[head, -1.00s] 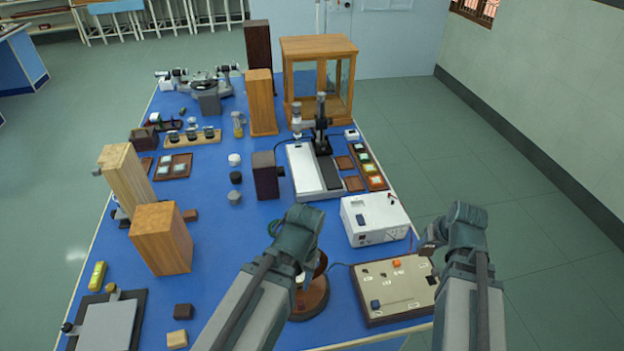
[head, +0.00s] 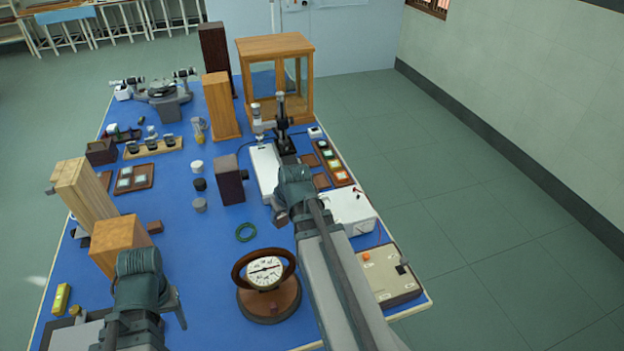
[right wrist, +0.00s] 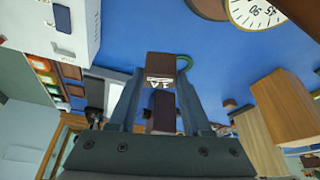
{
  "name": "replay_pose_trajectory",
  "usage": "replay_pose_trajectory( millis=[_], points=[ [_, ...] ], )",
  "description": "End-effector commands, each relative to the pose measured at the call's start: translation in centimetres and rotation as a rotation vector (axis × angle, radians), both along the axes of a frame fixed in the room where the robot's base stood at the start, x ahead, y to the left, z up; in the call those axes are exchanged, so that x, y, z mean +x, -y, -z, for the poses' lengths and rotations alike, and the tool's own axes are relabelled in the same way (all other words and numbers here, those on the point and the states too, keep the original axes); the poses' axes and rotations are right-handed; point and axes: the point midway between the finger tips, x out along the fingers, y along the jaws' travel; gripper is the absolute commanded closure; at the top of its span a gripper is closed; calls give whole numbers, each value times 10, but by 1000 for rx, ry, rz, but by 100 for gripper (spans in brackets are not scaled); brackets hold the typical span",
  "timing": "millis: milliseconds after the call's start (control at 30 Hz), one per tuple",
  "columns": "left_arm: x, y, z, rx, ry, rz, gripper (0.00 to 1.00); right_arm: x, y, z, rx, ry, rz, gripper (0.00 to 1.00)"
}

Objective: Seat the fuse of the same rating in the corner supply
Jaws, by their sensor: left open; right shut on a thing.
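A cream unit with an orange knob and a dark piece (head: 385,277) sits at the near right bench corner, partly hidden by my right arm. I cannot tell which is the corner supply. My left gripper (head: 165,325) is open at the near left.
A wooden block (head: 118,245) stands near my left gripper. Blue bench (head: 195,250) between is clear.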

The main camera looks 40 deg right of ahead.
Motion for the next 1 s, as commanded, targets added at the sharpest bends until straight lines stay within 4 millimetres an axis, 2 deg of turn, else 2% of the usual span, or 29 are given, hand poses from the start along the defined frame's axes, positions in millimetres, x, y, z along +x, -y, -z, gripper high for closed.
replay_pose_trajectory(
  millis=[33, 200, 300, 433, 500, 600, 1000],
  points=[
    [0, 0, 2, 0, 0, 0, 39, 16, 24, 2, -1, 0, 35, 100],
    [0, 0, 5, 0, 0, 0, 39, 43, 99, 5, -1, 0, 147, 100],
    [0, 0, 6, 0, 0, 0, 39, 51, 138, 6, -1, 0, 205, 100],
    [0, 0, 8, 0, 0, 0, 39, 55, 175, 7, 0, 1, 259, 100],
    [0, 0, 8, 0, 0, 0, 39, 56, 188, 8, 0, 1, 277, 100],
    [0, 0, 8, 0, 0, 0, 39, 56, 197, 8, 0, 1, 290, 100],
    [0, 0, 12, 0, 0, 0, 39, 55, 198, 12, 0, 1, 292, 100]
  ],
)
